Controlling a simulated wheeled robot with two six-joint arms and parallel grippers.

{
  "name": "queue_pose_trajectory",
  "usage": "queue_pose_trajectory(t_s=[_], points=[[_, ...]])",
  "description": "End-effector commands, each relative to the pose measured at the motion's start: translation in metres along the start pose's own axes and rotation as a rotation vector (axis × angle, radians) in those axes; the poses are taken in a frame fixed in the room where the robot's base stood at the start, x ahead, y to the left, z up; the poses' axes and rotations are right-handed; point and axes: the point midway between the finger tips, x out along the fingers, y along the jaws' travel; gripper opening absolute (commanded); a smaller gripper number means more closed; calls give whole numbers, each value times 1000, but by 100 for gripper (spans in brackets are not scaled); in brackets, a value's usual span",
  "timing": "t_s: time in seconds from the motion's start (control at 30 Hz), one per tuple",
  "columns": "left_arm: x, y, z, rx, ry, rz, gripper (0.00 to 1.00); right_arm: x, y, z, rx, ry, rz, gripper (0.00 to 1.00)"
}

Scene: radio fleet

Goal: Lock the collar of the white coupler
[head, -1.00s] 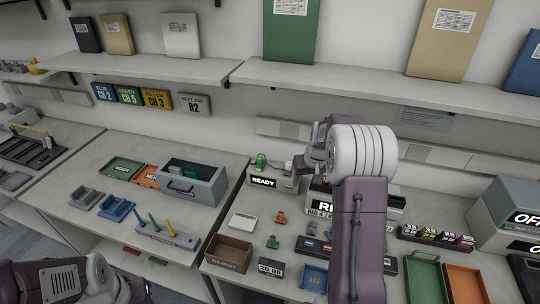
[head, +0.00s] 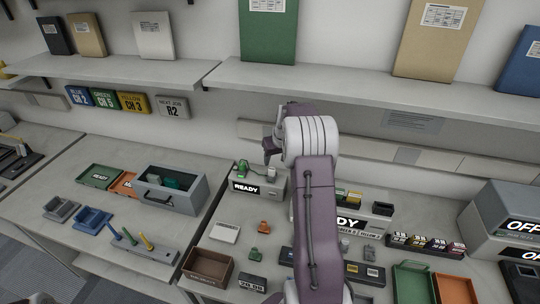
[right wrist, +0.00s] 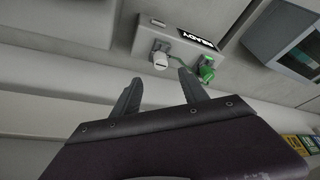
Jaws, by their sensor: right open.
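The white coupler (right wrist: 160,60) sits on the front of a grey box labelled READY (right wrist: 150,38), beside a green coupler (right wrist: 207,70). In the head view the white coupler (head: 271,172) stands at the right end of the READY box (head: 262,188), with the green coupler (head: 243,168) to its left. My right gripper (right wrist: 160,82) is open and empty. Its two fingers point toward the white coupler, which shows between and beyond their tips, apart from them. In the head view my right gripper (head: 271,149) hangs above the coupler. The collar's lock state is too small to tell.
A second box (head: 378,224) stands right of my forearm. Small parts, a brown bin (head: 207,268) and green and orange trays (head: 414,283) lie on the bench. A grey open box (head: 190,200) stands left. A shelf (head: 330,81) runs above, behind my arm.

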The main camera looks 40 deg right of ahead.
Motion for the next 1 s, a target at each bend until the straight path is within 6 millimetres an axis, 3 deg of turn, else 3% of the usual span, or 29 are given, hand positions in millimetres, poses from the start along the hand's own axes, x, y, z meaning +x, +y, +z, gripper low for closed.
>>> queue_pose_trajectory(t_s=[0.17,0.53,0.9,1.0], points=[[-3,0,0,0,0,0,36,14,0,0,0,-2,-1,51],[-14,0,-1,0,0,0,36,80,-1,1,0,-3,0,51],[-14,0,-2,0,0,0,36,91,0,0,0,0,0,51],[-14,0,-2,0,0,0,36,91,0,0,0,0,0,26]])
